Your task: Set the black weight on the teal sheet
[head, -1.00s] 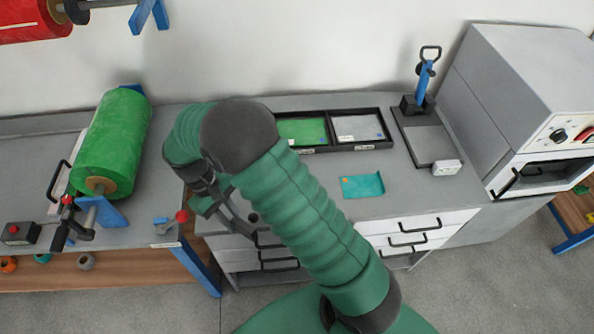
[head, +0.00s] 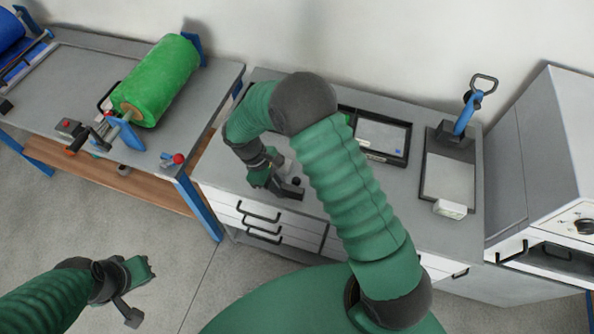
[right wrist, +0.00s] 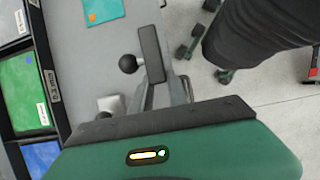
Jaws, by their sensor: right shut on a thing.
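The black weight shows as a round dark knob (right wrist: 127,63) on a short stem in the right wrist view, and as a small dark ball (head: 297,181) in the head view. My right gripper (head: 288,191) is shut on it over the front left of the grey counter; its dark fingertips (right wrist: 152,55) hide the rest of the weight. I cannot tell whether the weight touches the counter. The teal sheet (right wrist: 102,10) lies flat on the counter at the top of the wrist view; my right arm hides it in the head view. My left gripper (head: 133,290) is empty over the floor.
A black sheet tray (head: 382,138) lies behind my right arm. A pale block (right wrist: 110,103) sits beside the weight. A press with a blue lever (head: 467,115) and a grey oven (head: 545,160) stand right. A green roll (head: 157,82) lies on the left bench.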

